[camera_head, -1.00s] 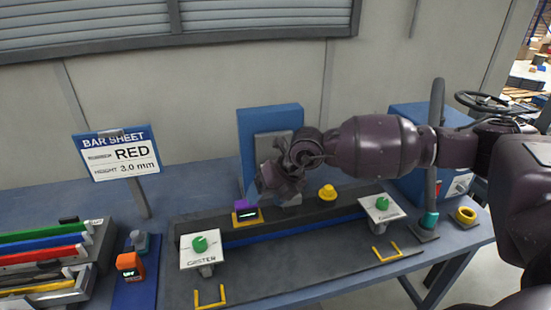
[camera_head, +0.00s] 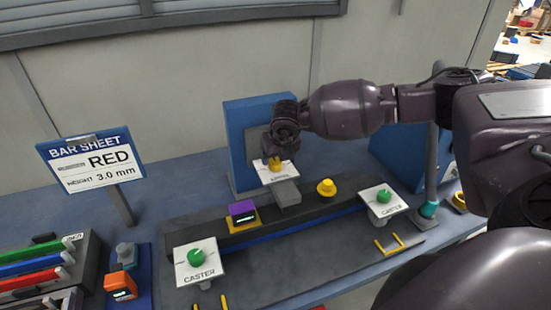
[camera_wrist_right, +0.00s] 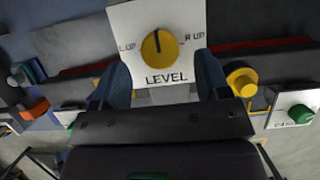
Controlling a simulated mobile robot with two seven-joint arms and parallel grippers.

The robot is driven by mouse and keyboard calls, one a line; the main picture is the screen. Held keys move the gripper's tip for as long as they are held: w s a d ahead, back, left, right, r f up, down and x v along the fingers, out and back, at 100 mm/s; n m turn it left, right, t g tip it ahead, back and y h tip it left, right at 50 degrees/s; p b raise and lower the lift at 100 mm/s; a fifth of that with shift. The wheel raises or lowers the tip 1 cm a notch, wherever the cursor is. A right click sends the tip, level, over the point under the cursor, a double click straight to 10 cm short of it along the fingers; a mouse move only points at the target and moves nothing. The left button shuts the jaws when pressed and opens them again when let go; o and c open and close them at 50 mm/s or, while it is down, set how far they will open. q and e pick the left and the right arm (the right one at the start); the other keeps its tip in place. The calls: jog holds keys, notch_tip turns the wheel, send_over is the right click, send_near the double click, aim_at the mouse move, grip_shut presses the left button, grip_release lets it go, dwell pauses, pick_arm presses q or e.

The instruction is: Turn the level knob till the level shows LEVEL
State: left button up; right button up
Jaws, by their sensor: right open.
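The yellow level knob (camera_wrist_right: 160,48) sits on a white plate (camera_wrist_right: 128,20) marked LEVEL, with "L UP" and "R UP" at its sides. Its dark pointer mark points about straight up in the wrist view. In the head view the knob (camera_head: 274,164) is partly hidden under my right gripper (camera_head: 279,152). In the wrist view my right gripper (camera_wrist_right: 160,85) is open, with its blue-grey fingers over the plate's lower part, apart from the knob. A purple level display (camera_head: 242,211) with a small lit screen stands left of the knob; its reading is too small to tell. My left gripper is not seen.
White caster plates with green knobs stand at left (camera_head: 180,264) and right (camera_head: 367,202). A yellow round knob (camera_head: 326,188) sits on the dark bar. A blue panel (camera_head: 238,120) rises behind. A BAR SHEET sign (camera_head: 93,163) and coloured bars (camera_head: 35,269) are at left.

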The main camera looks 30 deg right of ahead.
aim_at(276, 161)
jog(key=shift+x, duration=1.05)
jog(key=shift+w+f, duration=0.2)
jog(key=shift+f, duration=0.35)
jog(key=shift+c, duration=0.4)
jog(key=c, duration=0.8)
jog(key=shift+c, duration=0.2)
